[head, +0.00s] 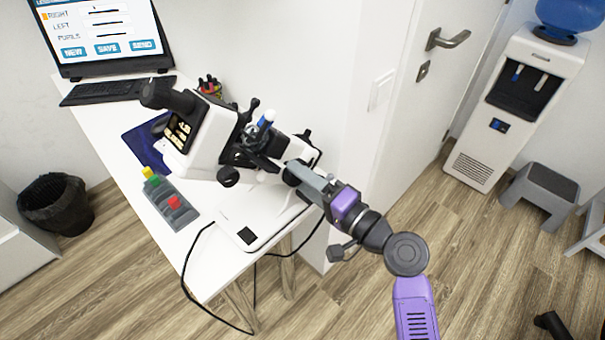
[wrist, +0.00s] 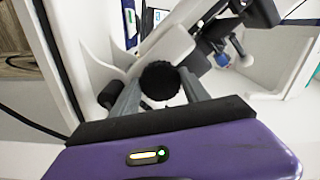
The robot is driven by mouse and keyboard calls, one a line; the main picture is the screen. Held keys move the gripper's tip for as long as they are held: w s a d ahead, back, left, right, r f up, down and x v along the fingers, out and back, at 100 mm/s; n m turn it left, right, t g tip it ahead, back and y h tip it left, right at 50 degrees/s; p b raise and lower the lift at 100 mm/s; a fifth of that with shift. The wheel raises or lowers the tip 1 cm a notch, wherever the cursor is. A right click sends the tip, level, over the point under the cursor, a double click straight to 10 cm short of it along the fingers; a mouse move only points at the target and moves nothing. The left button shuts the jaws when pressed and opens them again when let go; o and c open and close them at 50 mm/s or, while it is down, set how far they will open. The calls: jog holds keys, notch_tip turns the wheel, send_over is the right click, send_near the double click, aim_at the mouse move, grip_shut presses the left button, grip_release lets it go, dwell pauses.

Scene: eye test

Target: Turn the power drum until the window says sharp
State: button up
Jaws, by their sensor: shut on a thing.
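A white and black eye-test instrument (head: 215,130) stands on the white table. A black round ribbed knob (wrist: 160,80), which looks like the power drum, sits between the two grey fingers of my gripper (wrist: 159,86) in the wrist view. My gripper (head: 304,174) is shut on this knob at the instrument's right side in the head view. The fingers hide part of the knob there. A small lit window (head: 180,132) with yellowish marks is on the instrument's left face. Its text is too small to read.
A monitor (head: 100,30) shows RIGHT, LEFT, PUPILS and buttons, with a keyboard (head: 115,90) before it. A grey box with coloured parts (head: 168,200) lies near the table's front edge. A black cable hangs below. A water dispenser (head: 520,100) and stool (head: 543,190) stand right.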

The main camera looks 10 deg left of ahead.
jog(key=shift+d+m, duration=0.1)
jog(key=shift+m, duration=0.4)
jog(key=shift+p, duration=0.3)
jog(key=o, duration=1.3)
jog(key=shift+o, duration=0.3)
jog(key=shift+f, duration=0.1)
